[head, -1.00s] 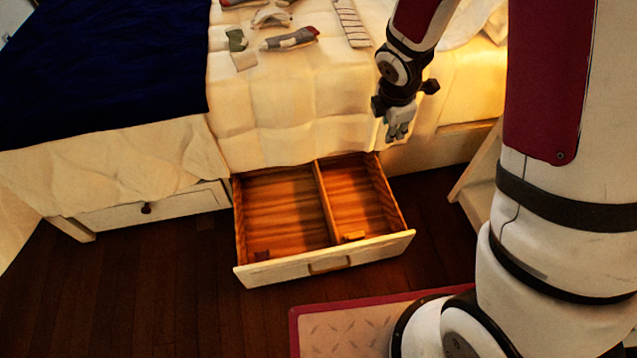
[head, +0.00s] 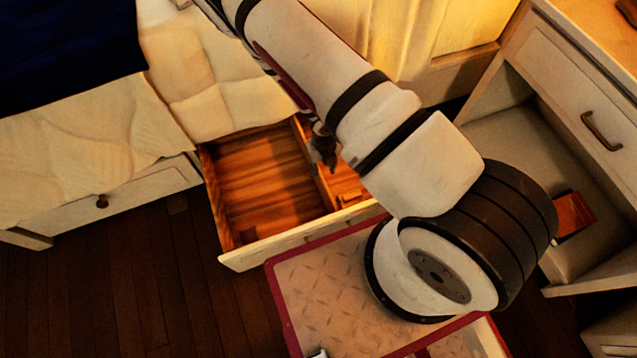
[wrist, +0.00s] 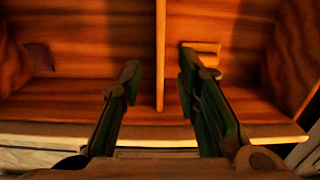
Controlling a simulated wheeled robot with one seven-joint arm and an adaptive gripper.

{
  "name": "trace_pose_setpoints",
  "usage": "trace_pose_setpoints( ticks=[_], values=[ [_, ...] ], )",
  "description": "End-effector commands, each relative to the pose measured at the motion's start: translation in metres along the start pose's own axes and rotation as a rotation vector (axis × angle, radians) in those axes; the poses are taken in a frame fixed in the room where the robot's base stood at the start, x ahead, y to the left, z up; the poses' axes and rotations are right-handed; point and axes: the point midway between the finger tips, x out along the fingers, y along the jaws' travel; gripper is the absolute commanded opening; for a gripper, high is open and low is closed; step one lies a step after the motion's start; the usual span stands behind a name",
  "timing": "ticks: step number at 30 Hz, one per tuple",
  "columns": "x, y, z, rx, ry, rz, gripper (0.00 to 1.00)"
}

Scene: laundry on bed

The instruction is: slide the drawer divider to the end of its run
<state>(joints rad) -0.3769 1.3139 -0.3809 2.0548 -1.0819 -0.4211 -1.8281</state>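The drawer (head: 290,243) is pulled out from under the bed. Its thin wooden divider (wrist: 160,40) stands upright and splits the inside into a wider left part and a narrower right part; in the head view it is partly covered by my arm. My gripper (wrist: 158,72) is open, pointing down into the drawer, with one finger on each side of the divider and a visible gap on both sides. In the head view my gripper (head: 325,160) shows dark and small over the divider.
A small wooden block (wrist: 205,47) lies in the right part, close to the right finger. Another small block (wrist: 40,57) sits at the left side of the left part. A white cabinet (head: 560,90) stands to the right, with an orange item (head: 573,214) on its lower shelf.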

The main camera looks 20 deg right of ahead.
Motion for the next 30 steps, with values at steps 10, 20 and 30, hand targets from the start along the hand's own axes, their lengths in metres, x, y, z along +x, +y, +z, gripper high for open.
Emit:
trace_pose_setpoints(
  ticks=[10, 20, 30],
  values=[
    [0.059, 0.0, 0.0, 0.001, 0.001, -0.001, 0.3],
    [0.116, 0.0, 0.0, 0.003, -0.001, -0.001, 0.3],
    [0.133, 0.0, 0.001, 0.004, -0.002, -0.001, 0.3]
  ],
)
